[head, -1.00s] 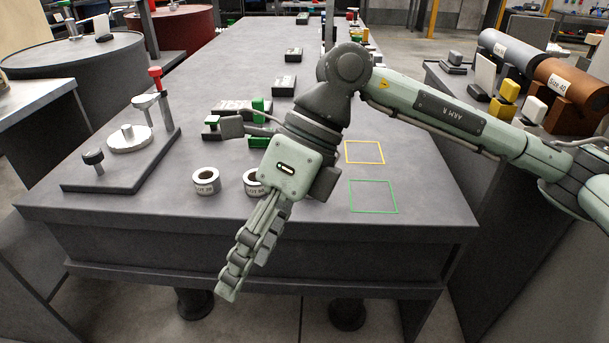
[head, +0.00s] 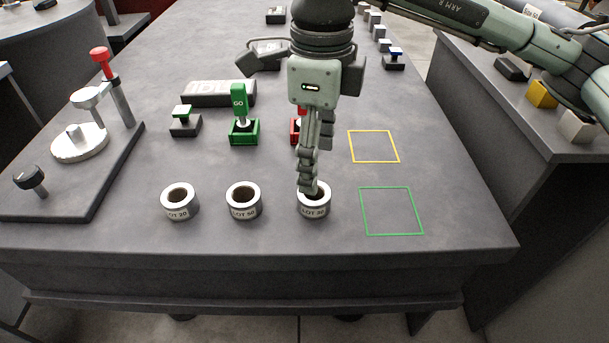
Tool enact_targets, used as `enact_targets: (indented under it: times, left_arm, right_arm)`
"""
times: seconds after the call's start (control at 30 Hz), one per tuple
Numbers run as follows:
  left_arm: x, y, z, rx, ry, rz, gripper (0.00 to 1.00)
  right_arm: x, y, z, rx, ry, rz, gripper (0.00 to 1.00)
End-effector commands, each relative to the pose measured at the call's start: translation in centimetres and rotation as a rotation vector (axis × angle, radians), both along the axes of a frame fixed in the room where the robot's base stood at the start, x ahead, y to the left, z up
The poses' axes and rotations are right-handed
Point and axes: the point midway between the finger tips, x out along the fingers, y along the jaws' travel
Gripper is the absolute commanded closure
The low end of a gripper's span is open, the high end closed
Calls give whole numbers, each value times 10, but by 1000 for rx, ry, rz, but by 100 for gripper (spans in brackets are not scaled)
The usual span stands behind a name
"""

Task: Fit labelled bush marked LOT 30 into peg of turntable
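Three pale, ring-shaped labelled bushes stand upright in a row near the table's front edge. The right one (head: 314,207) seems to read LOT 30; the middle one (head: 244,208) seems to read LOT 50 and the left one (head: 180,209) LOT 20. My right gripper (head: 310,188) points down at the right bush, its fingertips overlapping the far rim and bore. The fingers are seen edge-on, so their gap and any contact are unclear. The turntable (head: 80,144), a silver disc with a short central peg (head: 73,131), is at the left. My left gripper is out of view.
The turntable's dark base carries a red-topped post (head: 110,75) and a black knob (head: 30,178). Yellow (head: 373,146) and green (head: 391,211) outlined squares are empty.

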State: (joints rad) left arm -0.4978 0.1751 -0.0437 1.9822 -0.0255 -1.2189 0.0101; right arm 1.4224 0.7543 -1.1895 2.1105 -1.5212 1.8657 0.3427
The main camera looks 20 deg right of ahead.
Motion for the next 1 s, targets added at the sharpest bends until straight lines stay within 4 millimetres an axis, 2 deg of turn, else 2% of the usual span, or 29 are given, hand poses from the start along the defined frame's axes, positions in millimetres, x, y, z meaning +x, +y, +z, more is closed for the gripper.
enact_targets:
  times: [0.27, 0.53, 0.67, 0.87, 1.0]
  left_arm:
    - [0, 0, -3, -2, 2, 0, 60]
    - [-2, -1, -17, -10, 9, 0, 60]
    - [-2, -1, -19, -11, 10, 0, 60]
    - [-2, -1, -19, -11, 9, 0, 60]
    - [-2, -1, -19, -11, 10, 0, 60]
  right_arm:
    - [0, 1, -29, 1, 3, 1, 30]
    - [1, 2, -68, -1, 4, 0, 30]
    - [2, 2, -76, 1, 1, 0, 30]
    - [2, 3, -77, 1, 1, 0, 30]
    - [2, 3, -76, 1, 1, 0, 46]
